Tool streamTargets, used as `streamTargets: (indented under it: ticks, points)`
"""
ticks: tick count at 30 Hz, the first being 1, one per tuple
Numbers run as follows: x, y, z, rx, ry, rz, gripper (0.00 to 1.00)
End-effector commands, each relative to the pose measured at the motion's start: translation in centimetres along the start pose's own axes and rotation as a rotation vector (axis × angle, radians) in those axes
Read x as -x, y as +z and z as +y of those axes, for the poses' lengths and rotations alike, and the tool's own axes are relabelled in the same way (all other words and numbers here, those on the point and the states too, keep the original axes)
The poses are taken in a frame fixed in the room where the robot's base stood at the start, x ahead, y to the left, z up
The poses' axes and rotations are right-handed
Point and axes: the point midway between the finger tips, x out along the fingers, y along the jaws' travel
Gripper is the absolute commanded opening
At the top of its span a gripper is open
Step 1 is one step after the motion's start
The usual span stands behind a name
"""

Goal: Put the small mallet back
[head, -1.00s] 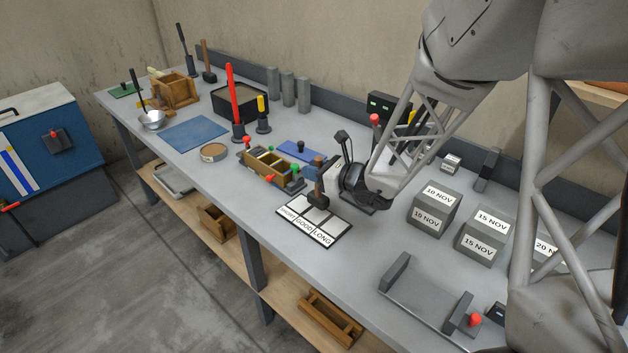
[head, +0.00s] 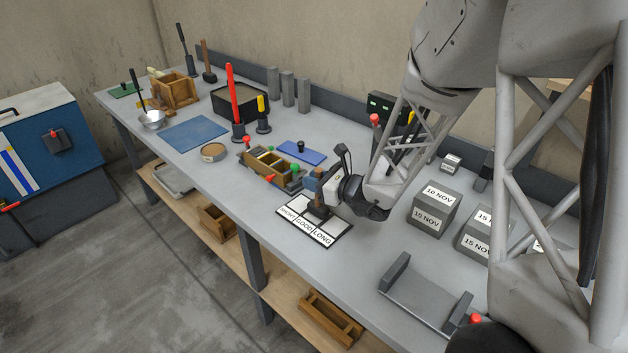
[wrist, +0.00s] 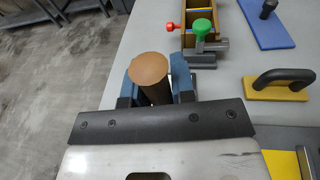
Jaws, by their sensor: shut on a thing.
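The small mallet (head: 318,211) has a wooden handle and a dark head. It stands about upright at the back part of the white card marked SHORT, GOOD and LONG (head: 330,239). I cannot tell whether its head touches the card or hangs just above it. My gripper (head: 314,184) is shut on the handle. In the wrist view the round brown handle end (wrist: 149,67) sits between the blue fingers of my gripper (wrist: 156,88). The mallet's head is hidden there.
A wooden mould (head: 268,168) with red and green knobs lies just behind left. A blue float (head: 302,152) is beyond it. A yellow float (wrist: 280,84) shows in the wrist view. Grey cubes (head: 433,213) stand right; a grey cradle (head: 425,290) sits in front.

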Motion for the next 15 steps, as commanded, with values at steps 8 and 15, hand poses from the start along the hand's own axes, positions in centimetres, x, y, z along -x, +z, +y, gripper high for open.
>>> streamTargets:
  ticks: [8,15]
  points:
    - [-0.07,-0.31,-0.01,0.0,0.0,0.0,0.0]
    - [-0.05,-0.29,0.0,0.0,0.0,0.0,0.49]
